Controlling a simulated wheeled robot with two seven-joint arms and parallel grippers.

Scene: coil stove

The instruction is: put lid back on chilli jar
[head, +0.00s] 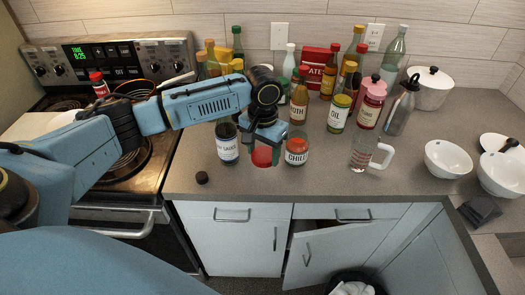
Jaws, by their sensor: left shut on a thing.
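The chilli jar (296,152) stands upright near the counter's front edge, its label facing me and its top showing orange-red. My left gripper (263,151) points down just left of the jar. It is shut on a round red lid (262,158), which hangs low beside the jar, apart from its mouth. The fingers partly cover the lid. My right gripper is not in view.
Several bottles stand behind. A lower cabinet door (323,258) hangs ajar.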

